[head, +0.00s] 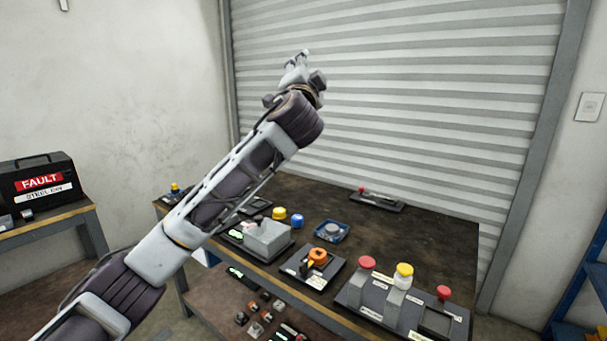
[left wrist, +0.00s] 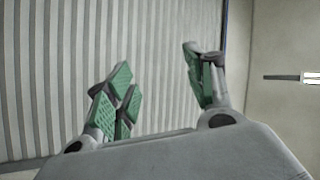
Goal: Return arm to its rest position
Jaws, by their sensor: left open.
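My left arm (head: 215,195) comes in from the lower left and reaches up across the head view. Its gripper (head: 298,60) is raised well above the table, in front of the shutter, touching nothing. In the left wrist view the green-padded fingers of the left gripper (left wrist: 160,88) are spread apart with nothing between them. My right gripper is not in view.
A dark workbench (head: 420,228) below the arm holds a grey box (head: 268,238), an orange-knobbed device (head: 317,257) and a black panel with red and yellow knobs (head: 404,275). A FAULT case (head: 38,185) stands on a left table. A ribbed shutter (head: 420,100) is behind.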

